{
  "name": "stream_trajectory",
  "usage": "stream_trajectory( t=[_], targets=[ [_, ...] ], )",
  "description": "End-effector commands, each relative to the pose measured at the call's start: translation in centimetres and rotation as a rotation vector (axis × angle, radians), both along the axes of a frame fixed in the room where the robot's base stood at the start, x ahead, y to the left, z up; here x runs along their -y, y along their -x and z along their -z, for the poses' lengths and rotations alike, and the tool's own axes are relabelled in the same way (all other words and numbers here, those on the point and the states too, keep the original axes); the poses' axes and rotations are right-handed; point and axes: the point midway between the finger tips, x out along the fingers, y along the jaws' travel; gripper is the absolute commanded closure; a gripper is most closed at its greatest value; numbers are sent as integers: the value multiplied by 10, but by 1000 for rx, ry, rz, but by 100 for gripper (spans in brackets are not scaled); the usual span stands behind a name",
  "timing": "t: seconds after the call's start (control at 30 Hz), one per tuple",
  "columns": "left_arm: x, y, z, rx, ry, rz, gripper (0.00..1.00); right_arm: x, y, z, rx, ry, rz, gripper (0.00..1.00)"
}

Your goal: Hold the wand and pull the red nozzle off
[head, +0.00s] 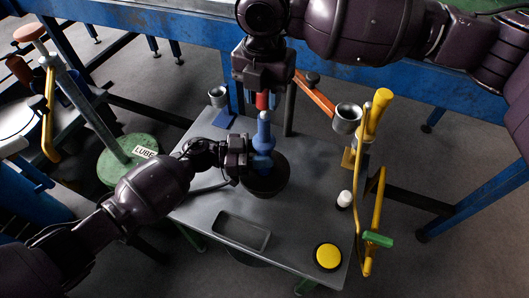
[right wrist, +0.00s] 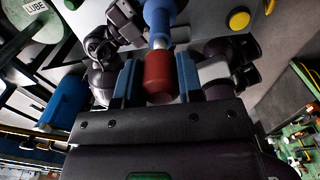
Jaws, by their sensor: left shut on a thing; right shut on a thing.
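The blue wand (head: 264,132) stands upright with its lower end in a dark round holder (head: 268,184) on the grey table. My left gripper (head: 250,158) comes in from the left and is shut on the wand. The red nozzle (head: 262,101) is right above the wand's tip. My right gripper (head: 262,94) reaches down from above and is shut on the nozzle. In the right wrist view the nozzle (right wrist: 158,76) sits between the blue finger pads, in line with the wand (right wrist: 160,17). A pale tip shows between them; I cannot tell whether nozzle and tip still touch.
On the grey table (head: 310,222) are a rectangular recess (head: 241,232), a yellow button (head: 327,257), a white-topped bottle (head: 344,198) and metal cups (head: 347,117). A yellow-handled frame (head: 378,112) stands at the right edge. A green LUBE drum (head: 118,165) is at left.

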Motion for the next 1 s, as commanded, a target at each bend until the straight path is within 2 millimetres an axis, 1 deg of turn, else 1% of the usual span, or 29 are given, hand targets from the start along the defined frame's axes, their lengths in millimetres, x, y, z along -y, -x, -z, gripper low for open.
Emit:
stream_trajectory(
  t=[0.7, 1.0],
  targets=[
    [-1, 0, 1, 0, -1, -1, 98, 0, 0, -23, 0, 0, 0, 100],
    [-1, 0, 1, 0, -1, -1, 98, 0, 0, -29, 1, 0, 0, 100]
  ],
)
